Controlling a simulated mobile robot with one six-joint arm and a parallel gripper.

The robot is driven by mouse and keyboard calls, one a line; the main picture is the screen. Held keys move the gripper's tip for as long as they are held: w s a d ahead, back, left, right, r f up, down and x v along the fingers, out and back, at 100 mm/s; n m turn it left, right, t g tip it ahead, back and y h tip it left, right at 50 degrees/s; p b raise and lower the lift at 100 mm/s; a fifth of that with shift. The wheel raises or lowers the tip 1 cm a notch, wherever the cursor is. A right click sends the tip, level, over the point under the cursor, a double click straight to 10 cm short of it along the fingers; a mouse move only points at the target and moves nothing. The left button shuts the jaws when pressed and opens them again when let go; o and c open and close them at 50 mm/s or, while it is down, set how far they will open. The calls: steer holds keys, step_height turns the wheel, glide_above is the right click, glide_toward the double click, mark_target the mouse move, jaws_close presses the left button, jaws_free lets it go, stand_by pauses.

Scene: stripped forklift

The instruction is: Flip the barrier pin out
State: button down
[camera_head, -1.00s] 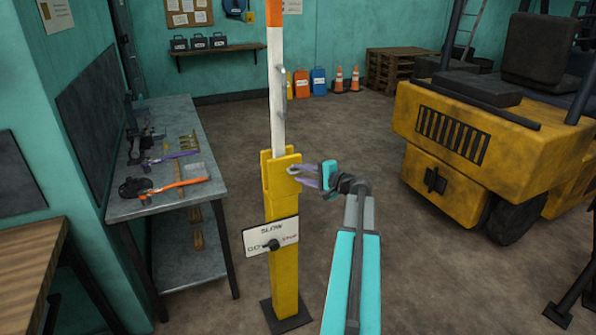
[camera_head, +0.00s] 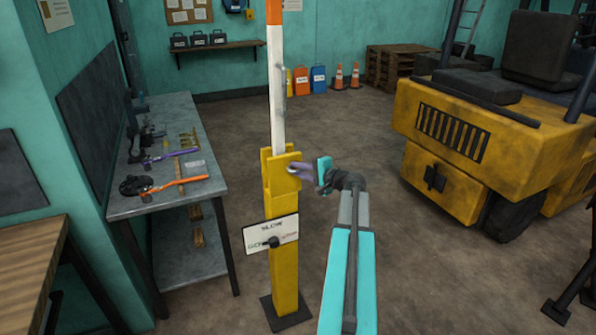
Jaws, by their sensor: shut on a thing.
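The barrier is a yellow post (camera_head: 284,215) with a white and orange arm (camera_head: 277,100) standing upright in its top bracket. The barrier pin (camera_head: 292,169) shows as a small pale end at the right side of the yellow bracket. My gripper (camera_head: 298,170), with purple fingers, is at that side of the bracket, shut on the pin. The fingers hide most of the pin, so how far it sits in the bracket cannot be told. My teal arm reaches up from the bottom of the view.
A sign with a dark knob (camera_head: 271,236) is on the post's front. A metal workbench (camera_head: 180,205) with tools stands at the left. A yellow forklift (camera_head: 440,175) stands at the right. Open floor lies between the post and the forklift.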

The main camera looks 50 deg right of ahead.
steer(key=s+a+f+b, duration=0.1)
steer(key=s+a+b, duration=0.1)
steer(key=s, duration=0.4)
steer(key=shift+s+a+b, duration=0.15)
steer(key=shift+a+b, duration=0.25)
steer(key=shift+b, duration=0.2)
steer(key=c, duration=1.9)
jaws_free()
steer(key=shift+s, duration=0.1)
steer(key=shift+c, duration=0.2)
steer(key=shift+o, duration=0.6)
steer(key=shift+d+r, duration=0.1)
steer(key=shift+r, duration=0.1)
steer(key=b+v, duration=0.2)
steer(key=v, duration=1.1)
steer(key=shift+s+b, duration=0.35)
steer(key=shift+s, duration=0.05)
steer(key=shift+w, duration=0.1)
